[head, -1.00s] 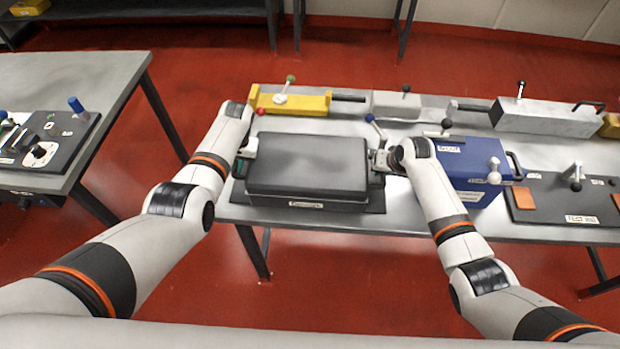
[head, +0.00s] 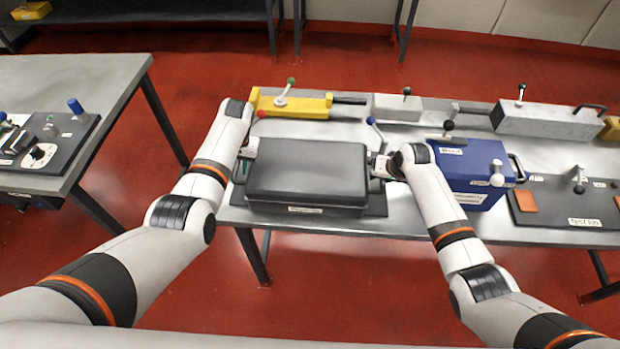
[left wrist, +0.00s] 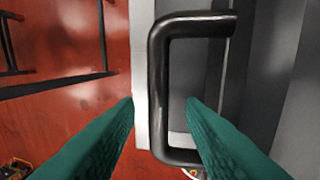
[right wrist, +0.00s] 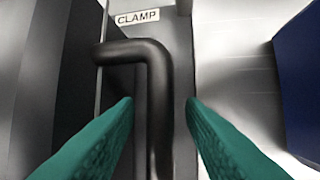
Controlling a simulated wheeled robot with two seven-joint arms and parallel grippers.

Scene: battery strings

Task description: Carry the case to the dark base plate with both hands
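The case (head: 308,170) is a dark grey box with a black lid and a small front label. It appears to rest level on the dark base plate (head: 376,203), whose margins show around it; any small gap underneath is hidden. My left gripper (head: 244,165) is at its left end. In the left wrist view the green fingers stand apart on either side of a black handle (left wrist: 160,90). My right gripper (head: 380,166) is at the right end. In the right wrist view its fingers stand apart with the other black handle (right wrist: 157,110) between them.
A blue box (head: 470,170) stands close to the right of my right gripper. A yellow lever device (head: 292,104) and grey blocks (head: 397,107) line the back of the table. Another dark panel (head: 555,200) lies at the right. A second table (head: 90,75) stands left across a floor gap.

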